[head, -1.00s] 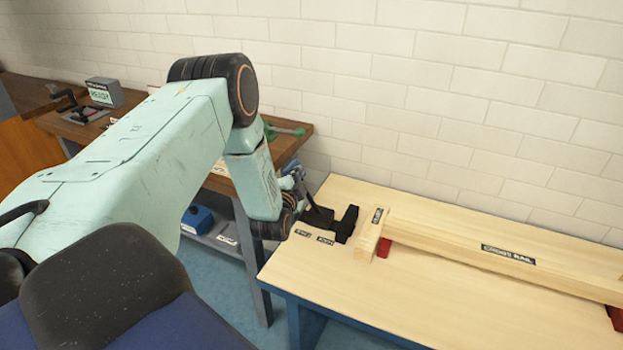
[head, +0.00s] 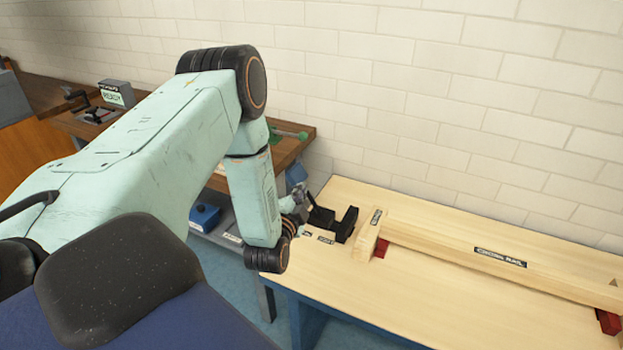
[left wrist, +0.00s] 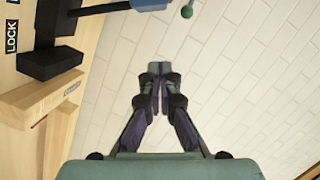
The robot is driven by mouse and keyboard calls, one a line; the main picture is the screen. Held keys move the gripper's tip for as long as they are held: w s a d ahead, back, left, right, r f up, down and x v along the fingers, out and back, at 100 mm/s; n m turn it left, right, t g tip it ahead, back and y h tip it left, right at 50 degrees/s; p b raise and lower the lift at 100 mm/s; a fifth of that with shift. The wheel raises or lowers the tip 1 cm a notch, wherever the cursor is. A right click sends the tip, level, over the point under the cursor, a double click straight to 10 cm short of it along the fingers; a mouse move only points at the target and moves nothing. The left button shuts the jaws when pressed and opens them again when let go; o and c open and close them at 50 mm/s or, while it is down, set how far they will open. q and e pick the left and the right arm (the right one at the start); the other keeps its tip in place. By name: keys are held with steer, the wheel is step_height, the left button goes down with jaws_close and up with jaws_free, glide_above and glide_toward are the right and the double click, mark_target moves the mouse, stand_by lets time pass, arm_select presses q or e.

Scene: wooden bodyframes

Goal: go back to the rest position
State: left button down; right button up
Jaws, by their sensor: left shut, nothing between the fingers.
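My left gripper (head: 298,196) is partly hidden behind my wrist in the head view, close to the black clamp (head: 345,224) at the left end of the pale wooden table (head: 440,290). In the left wrist view my left gripper (left wrist: 160,72) has its fingertips together, with nothing between them and the white brick wall behind. The black clamp also shows at the upper left there (left wrist: 50,64), apart from the fingers. My right gripper is in neither view.
A long wooden rail (head: 500,258) with a cross piece (head: 370,236) lies on the table, with red blocks (head: 608,322) under it. A brown workbench (head: 285,148) stands behind my left arm. A blue object (head: 204,216) sits on its lower shelf. The brick wall (head: 450,90) is close behind.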

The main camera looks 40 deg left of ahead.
arm_select(q)
steer(key=shift+s+a+f, duration=0.1)
steer(key=s+d+f+n+g+h, duration=0.6)
steer(key=s+d+f+n+g, duration=0.2)
steer(key=s+d+f, duration=0.55)
steer(key=s+d+g, duration=0.3)
steer(key=s+d, duration=0.1)
steer(key=s, duration=0.6)
steer(key=s+d+g+h, duration=0.1)
steer(key=s+d+g, duration=0.3)
steer(key=s, duration=0.6)
steer(key=shift+d+f, duration=0.2)
steer(key=shift+f, duration=0.05)
steer(key=shift+a+h, duration=0.1)
steer(key=shift+h, duration=0.2)
